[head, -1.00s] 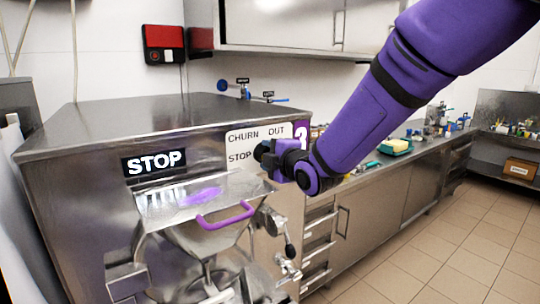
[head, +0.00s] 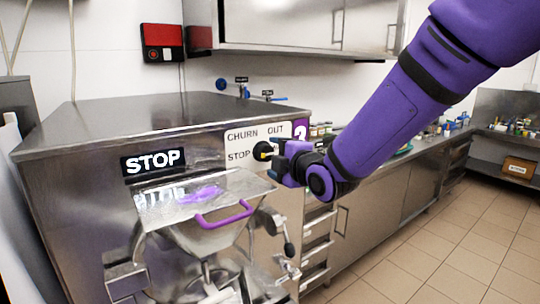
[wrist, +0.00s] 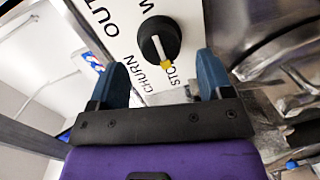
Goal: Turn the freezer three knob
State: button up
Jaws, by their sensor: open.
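The freezer three knob (head: 262,151) is a round black dial on a white label plate (head: 244,136) marked CHURN, OUT and STOP. The wrist view shows the knob (wrist: 158,38) face on, with a pale pointer bar. The bar's yellow tip points between the CHURN and STOP words, close to STOP. My gripper (head: 281,158) is just to the right of the knob in the head view. In the wrist view my gripper (wrist: 162,60) is open, its two blue fingers spread below the knob and apart from it, with nothing between them.
The steel freezer (head: 110,128) carries a STOP sign (head: 153,161) and a purple-handled hopper lid (head: 224,217) left of the plate. A purple 3 tag (head: 300,131) is beside the plate. A counter (head: 400,178) runs behind my arm; the tiled floor at right is clear.

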jog(key=v, duration=0.6)
jog(key=shift+s+d, duration=0.15)
jog(key=shift+s, duration=0.25)
jog(key=s+d+r+m+g+h, duration=0.2)
jog(key=s+d+m+g+h, duration=0.35)
jog(key=d+m, duration=0.9)
jog(key=s+d+m+g+h, duration=0.1)
jog(key=s+d+m, duration=0.3)
jog(key=s, duration=0.6)
jog(key=s+d+m+g+h, duration=0.2)
jog(key=s+d+m+g, duration=0.1)
jog(key=s, duration=0.7)
jog(key=shift+d+f+m, duration=0.2)
jog(key=shift+d+m, duration=0.35)
jog(key=shift+d, duration=0.65)
jog(key=shift+w, duration=0.1)
